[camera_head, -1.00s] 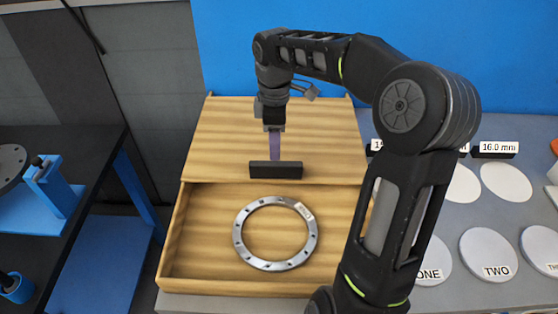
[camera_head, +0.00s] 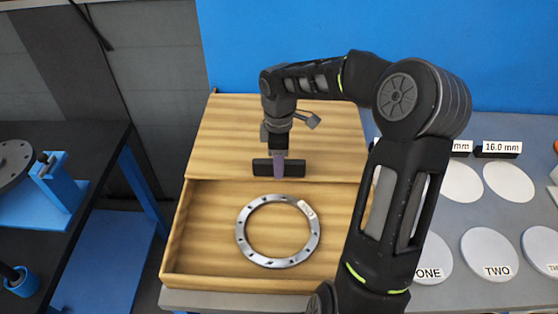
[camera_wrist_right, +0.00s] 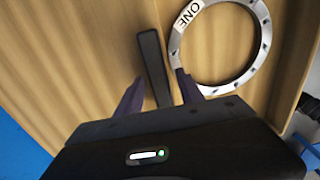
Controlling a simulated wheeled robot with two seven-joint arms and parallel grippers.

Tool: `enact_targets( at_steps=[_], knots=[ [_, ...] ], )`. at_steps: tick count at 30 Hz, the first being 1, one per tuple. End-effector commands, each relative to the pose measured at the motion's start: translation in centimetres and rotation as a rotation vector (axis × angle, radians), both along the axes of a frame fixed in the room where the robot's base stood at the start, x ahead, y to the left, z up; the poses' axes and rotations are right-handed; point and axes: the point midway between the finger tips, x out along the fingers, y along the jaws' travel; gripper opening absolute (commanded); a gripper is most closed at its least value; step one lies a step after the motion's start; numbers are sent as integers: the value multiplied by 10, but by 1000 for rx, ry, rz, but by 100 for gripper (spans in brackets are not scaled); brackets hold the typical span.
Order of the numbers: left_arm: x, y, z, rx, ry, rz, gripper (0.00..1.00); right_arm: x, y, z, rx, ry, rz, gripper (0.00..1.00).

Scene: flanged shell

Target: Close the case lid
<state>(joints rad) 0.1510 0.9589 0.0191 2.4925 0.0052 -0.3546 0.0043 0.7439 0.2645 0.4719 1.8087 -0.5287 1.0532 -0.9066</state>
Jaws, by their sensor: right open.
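The wooden case (camera_head: 168,262) is open at its front half. Its lid panel (camera_head: 225,130) covers the back half and has a black bar handle (camera_head: 295,168) near its front edge. A steel flange ring (camera_head: 243,240) with bolt holes and a label lies flat in the open part. My right gripper (camera_head: 279,172) is at the handle, one purple finger showing in front of it. In the right wrist view, the open fingers (camera_wrist_right: 159,92) lie on either side of the handle (camera_wrist_right: 152,55); contact is unclear. My left gripper is out of view.
A grey table (camera_head: 455,295) on the right carries several white discs, such as the one marked TWO (camera_head: 490,252), and size labels (camera_head: 498,149). A black table (camera_head: 75,150) with blue fixtures stands at the left. A blue wall (camera_head: 300,40) is behind.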

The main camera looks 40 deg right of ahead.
Motion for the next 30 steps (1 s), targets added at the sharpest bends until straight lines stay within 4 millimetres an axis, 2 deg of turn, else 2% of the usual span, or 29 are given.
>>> enact_targets(
  at_steps=[2, 16, 30],
  knots=[
    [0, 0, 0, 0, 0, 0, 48, 0, 0, 0, 0, 0, 0, 40],
    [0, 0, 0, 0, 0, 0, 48, 0, 0, 1, 0, 0, 0, 1],
    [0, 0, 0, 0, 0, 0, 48, 0, 0, 1, 0, 0, 0, 0]
  ],
)
